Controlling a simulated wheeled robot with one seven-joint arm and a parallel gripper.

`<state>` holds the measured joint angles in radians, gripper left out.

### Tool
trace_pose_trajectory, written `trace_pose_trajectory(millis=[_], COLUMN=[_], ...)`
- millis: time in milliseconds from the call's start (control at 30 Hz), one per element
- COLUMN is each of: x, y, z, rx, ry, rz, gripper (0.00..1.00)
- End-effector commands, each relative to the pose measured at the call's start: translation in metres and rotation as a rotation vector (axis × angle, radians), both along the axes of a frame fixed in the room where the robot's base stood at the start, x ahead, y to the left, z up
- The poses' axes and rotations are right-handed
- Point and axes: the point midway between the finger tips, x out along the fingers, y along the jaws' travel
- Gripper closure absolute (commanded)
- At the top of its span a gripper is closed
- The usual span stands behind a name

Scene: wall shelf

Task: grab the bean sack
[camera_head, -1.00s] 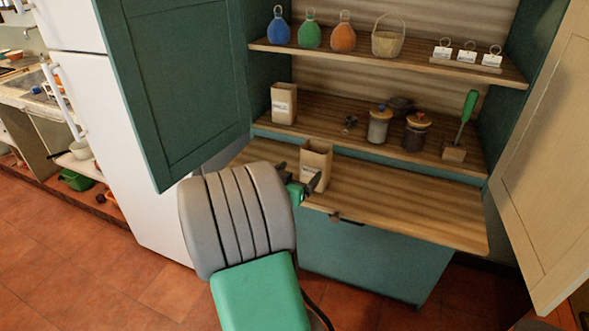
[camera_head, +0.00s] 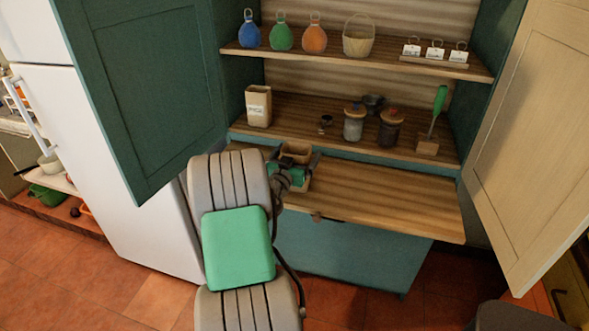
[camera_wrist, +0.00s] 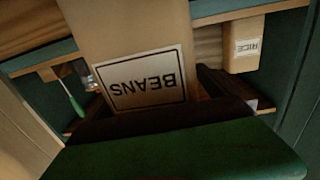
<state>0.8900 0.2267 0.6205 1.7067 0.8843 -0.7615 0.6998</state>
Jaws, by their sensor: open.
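The bean sack (camera_head: 297,150) is a tan paper bag standing on the lower wooden counter board. In the wrist view the sack (camera_wrist: 125,30) is close, with its white BEANS label upside down. My gripper (camera_head: 294,172) is at the sack's near side and hides much of its lower part in the head view. In the wrist view the dark jaws are apart, with the sack between or just ahead of them; I cannot tell whether they touch it.
A similar rice sack (camera_head: 258,106) stands on the shelf above, behind and left. Jars (camera_head: 354,124) and a green-handled tool (camera_head: 437,105) share that shelf. The green door (camera_head: 140,95) is open at left, the pale door (camera_head: 530,140) at right. The counter board's right side (camera_head: 390,200) is clear.

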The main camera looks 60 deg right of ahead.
Motion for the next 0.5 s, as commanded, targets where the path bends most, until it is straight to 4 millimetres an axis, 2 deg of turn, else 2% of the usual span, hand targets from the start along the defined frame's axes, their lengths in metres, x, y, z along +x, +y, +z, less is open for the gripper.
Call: trace_pose_trajectory(millis=[67, 500], x=[0.0001, 0.0001], y=[0.0003, 0.0007], z=[-0.0005, -0.0005], rx=[0.0, 0.001], ry=[0.0, 0.0], rz=[0.0, 0.0], gripper=[0.01, 0.37])
